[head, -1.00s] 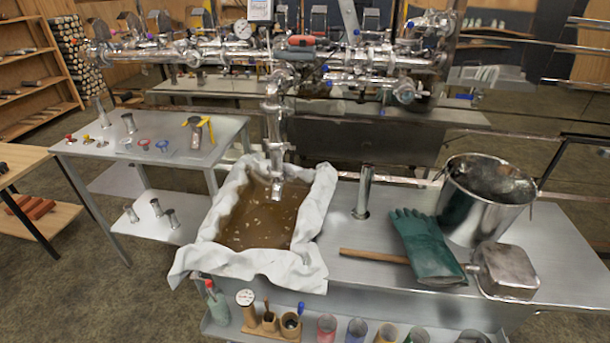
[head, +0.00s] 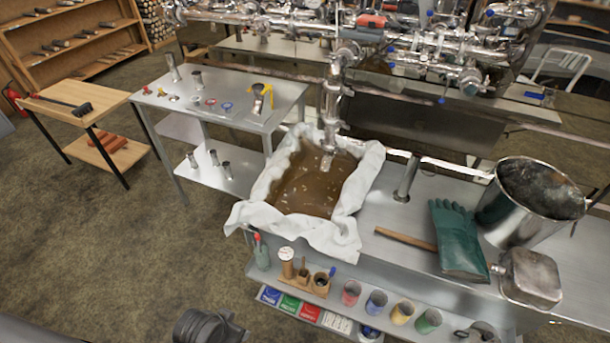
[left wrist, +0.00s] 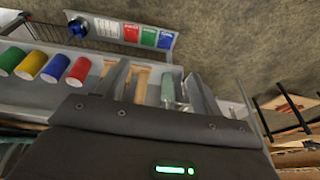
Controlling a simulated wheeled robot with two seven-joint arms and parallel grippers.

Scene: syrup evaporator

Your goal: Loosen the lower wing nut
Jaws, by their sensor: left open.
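A shiny vertical pipe (head: 332,103) with clamped joints hangs from the steel pipework over a cloth-lined pan of brown liquid. The lower wing nut is too small to make out for certain on it. My left gripper (left wrist: 160,82) shows in the left wrist view with its two fingers spread apart and nothing between them. Beyond the fingers lie the wooden holder (left wrist: 142,82) and a greenish bottle (left wrist: 168,92) of the low shelf. The gripper is well away from the pipe. My right gripper is in neither view.
The white cloth (head: 340,235) drapes over the pan's edges. A green glove (head: 458,240), a steel pot (head: 500,215) and a metal box-shaped vessel (head: 530,278) occupy the bench's right. Colored cups (head: 376,302) line the front shelf.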

